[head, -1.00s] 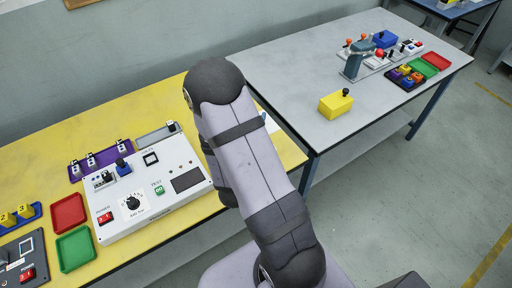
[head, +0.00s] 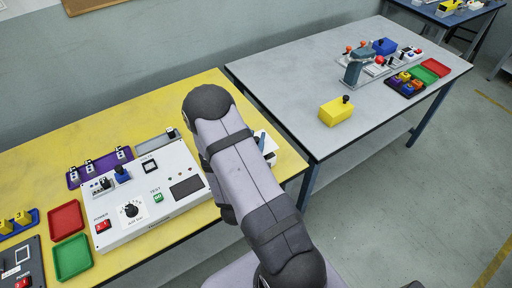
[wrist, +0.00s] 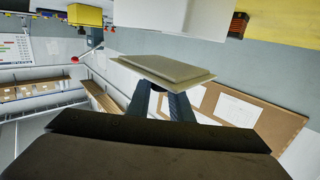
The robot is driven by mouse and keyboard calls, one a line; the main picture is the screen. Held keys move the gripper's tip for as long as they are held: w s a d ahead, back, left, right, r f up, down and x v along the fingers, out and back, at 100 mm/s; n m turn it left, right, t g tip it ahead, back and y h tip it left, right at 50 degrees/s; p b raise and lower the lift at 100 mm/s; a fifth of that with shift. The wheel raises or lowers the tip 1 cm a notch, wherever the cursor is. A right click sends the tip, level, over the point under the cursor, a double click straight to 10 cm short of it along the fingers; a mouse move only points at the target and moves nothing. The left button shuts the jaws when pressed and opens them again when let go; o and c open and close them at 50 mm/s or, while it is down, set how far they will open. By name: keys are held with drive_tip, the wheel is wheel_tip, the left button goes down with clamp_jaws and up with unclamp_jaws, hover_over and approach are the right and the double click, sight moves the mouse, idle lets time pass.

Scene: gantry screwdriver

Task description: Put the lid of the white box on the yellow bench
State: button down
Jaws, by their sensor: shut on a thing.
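In the wrist view my gripper (wrist: 174,98), with dark blue fingers, is shut on a flat, pale rectangular lid (wrist: 165,69) with a raised panel. The lid is held in the air. A white box (wrist: 180,18) shows cut off at the top of that view, apart from the lid. The yellow bench (head: 190,93) is at the left in the head view. My arm hides most of its right end and my gripper there. A small white piece (head: 268,144) shows past the arm; I cannot tell whether it is lid or box.
On the yellow bench stand a white control panel (head: 148,194), a red tray (head: 66,217), a green tray (head: 73,257) and a purple rack (head: 99,167). A grey bench (head: 300,75) on the right bears a yellow box (head: 336,112). The yellow bench's back middle is clear.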

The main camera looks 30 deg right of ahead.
drive_tip(key=shift+f, duration=1.85)
drive_tip(key=c, duration=1.6)
unclamp_jaws()
drive_tip(key=shift+f, duration=0.1)
drive_tip(key=shift+f, duration=0.25)
drive_tip(key=b+v, duration=0.2)
drive_tip(key=v, duration=0.4)
drive_tip(key=shift+s+d, duration=0.1)
drive_tip(key=shift+d, duration=0.05)
drive_tip(key=shift+o, duration=0.6)
drive_tip(key=shift+v, duration=0.75)
